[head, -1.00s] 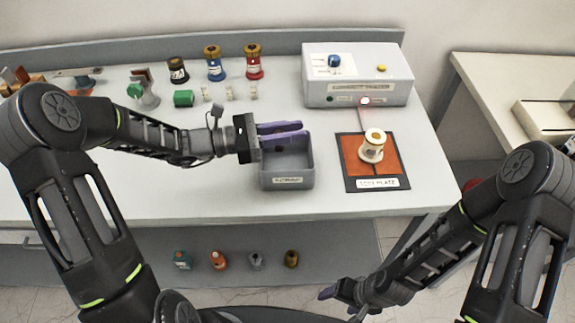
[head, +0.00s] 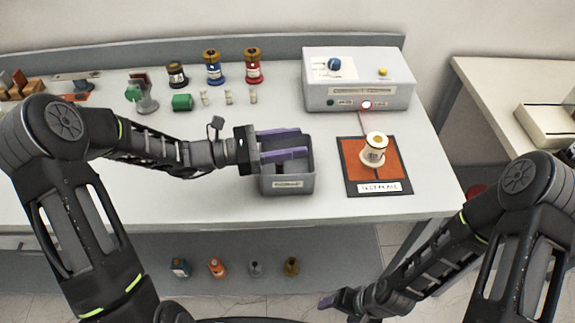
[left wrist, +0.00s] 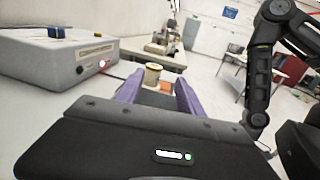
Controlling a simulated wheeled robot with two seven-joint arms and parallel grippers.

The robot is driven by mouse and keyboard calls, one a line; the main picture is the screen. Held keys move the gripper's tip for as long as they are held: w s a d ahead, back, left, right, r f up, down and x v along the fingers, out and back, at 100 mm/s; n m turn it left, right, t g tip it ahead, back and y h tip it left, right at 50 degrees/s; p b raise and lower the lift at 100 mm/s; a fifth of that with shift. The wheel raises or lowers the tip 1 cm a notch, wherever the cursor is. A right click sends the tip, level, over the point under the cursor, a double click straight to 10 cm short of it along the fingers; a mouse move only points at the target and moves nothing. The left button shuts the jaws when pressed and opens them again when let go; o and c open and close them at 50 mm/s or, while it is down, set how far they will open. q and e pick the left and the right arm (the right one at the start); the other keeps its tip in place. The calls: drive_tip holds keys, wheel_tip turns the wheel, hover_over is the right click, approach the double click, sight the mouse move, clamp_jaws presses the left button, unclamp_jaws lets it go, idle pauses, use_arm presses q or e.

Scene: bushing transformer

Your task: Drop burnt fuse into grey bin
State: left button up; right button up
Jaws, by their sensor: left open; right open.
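The grey bin (head: 287,184) stands near the middle front of the table with a label on its front. My left gripper (head: 284,144) is over the bin, its two purple fingers apart with nothing visible between them. In the left wrist view the open fingers (left wrist: 158,92) also show empty. A small dark shape (head: 281,169) shows inside the bin below the fingers; I cannot tell for sure whether it is the burnt fuse. My right gripper (head: 327,302) is open, low in front of the table, away from the bin.
A white bushing (head: 374,150) stands on the orange test plate (head: 393,172) right of the bin. A grey tester box (head: 358,85) with a lit red lamp is behind. Small pale fuses (head: 228,97), a green cylinder (head: 182,102) and coloured bushings (head: 212,68) stand at the back left.

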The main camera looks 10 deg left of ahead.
use_arm(q)
drive_tip(key=b+v, duration=0.2)
drive_tip(key=v, duration=0.5)
drive_tip(key=shift+a, duration=0.4)
drive_tip(key=shift+s, duration=0.15)
idle(0.5)
